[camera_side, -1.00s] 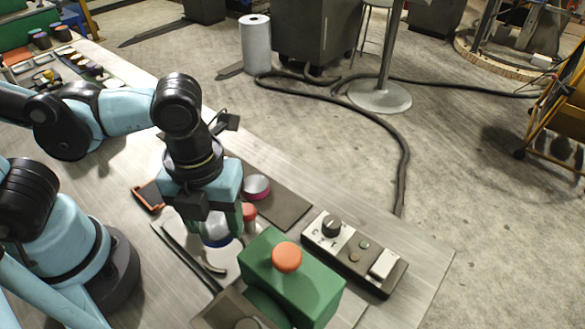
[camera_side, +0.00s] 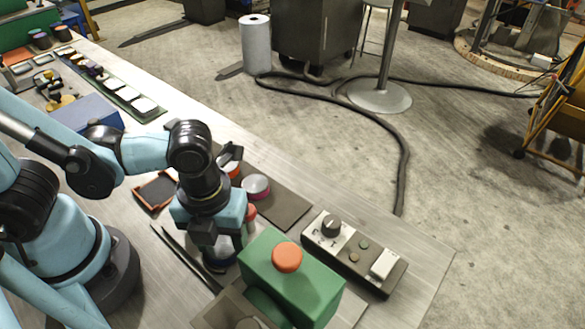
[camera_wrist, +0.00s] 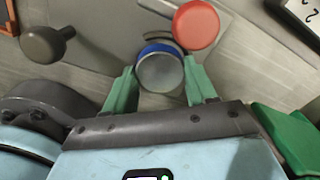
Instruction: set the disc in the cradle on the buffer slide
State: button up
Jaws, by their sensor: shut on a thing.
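In the wrist view, a round silver disc with a blue rim (camera_wrist: 160,70) sits between the green fingers of my gripper (camera_wrist: 162,88), which are shut on it. In the side view my gripper (camera_side: 220,250) points down just left of the green box, and the disc is mostly hidden by the fingers. A grey plate (camera_wrist: 112,20) lies beyond the disc in the wrist view. I cannot make out the cradle or tell whether the disc touches anything beneath it.
A green box with an orange button (camera_side: 287,257) stands close right of my gripper. An orange-red round piece (camera_wrist: 196,25) is close beyond the disc. A pink-rimmed disc (camera_side: 256,186) lies on a dark mat (camera_side: 284,211). A control box (camera_side: 355,253) stands at the right.

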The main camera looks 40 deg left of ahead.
aim_at(224, 240)
jog(key=shift+f, duration=0.2)
jog(key=o, duration=1.3)
jog(key=shift+o, duration=0.3)
notch_tip(224, 240, up, 12)
jog(key=shift+r, duration=0.15)
jog(key=w+a+n+t, duration=0.3)
jog(key=w+a+n, duration=0.2)
jog(key=n, duration=0.9)
jog(key=w+a+n+t, duration=0.4)
jog(key=a+n, duration=0.5)
jog(key=n, duration=0.6)
jog(key=shift+w+f, duration=0.3)
jog(key=shift+w, duration=0.7)
